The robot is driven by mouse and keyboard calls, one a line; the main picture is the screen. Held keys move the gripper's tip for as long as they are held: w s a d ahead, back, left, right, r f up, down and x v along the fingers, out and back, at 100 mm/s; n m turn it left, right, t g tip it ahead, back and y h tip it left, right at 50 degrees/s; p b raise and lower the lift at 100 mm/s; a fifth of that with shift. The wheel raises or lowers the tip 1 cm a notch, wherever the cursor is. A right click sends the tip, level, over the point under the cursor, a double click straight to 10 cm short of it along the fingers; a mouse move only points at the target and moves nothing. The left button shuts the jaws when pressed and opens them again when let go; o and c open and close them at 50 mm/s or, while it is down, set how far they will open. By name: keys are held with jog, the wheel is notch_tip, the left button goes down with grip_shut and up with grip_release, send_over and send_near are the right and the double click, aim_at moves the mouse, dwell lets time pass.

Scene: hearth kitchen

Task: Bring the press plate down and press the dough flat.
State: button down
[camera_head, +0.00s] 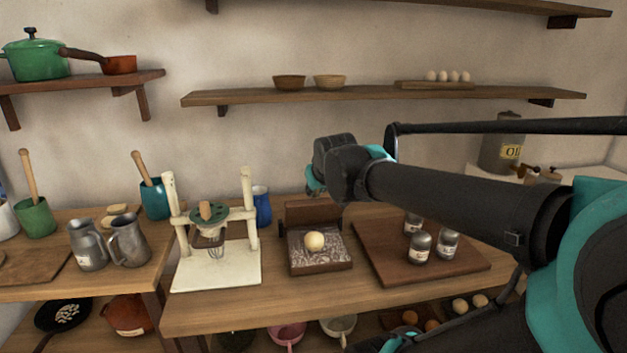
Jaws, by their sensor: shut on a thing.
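The dough (314,242) is a pale round ball. It sits on the floured base of a brown wooden press (305,266) on the table. The press plate (300,214) stands raised and roughly upright at the back of the base, clear of the dough. My gripper (314,193) is at the plate's top edge, above and behind the dough. It is shut on the press plate; the fingertips and the exact grip are mostly hidden by the gripper's own body.
A wooden board (380,267) with several labelled jars lies right of the press, beneath my arm. A cream stand with a whisk (215,272) stands to the left, and a blue mug (262,208) behind it. A shelf (370,95) with bowls and eggs hangs above.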

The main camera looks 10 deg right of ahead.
jog(key=s+f+t, duration=0.3)
jog(key=s+f, duration=0.3)
jog(key=s, duration=0.1)
jog(key=shift+t, duration=0.4)
jog(key=shift+f, duration=0.1)
jog(key=c, duration=1.5)
grip_release()
jog(key=shift+s, duration=0.1)
jog(key=shift+r, duration=5.05)
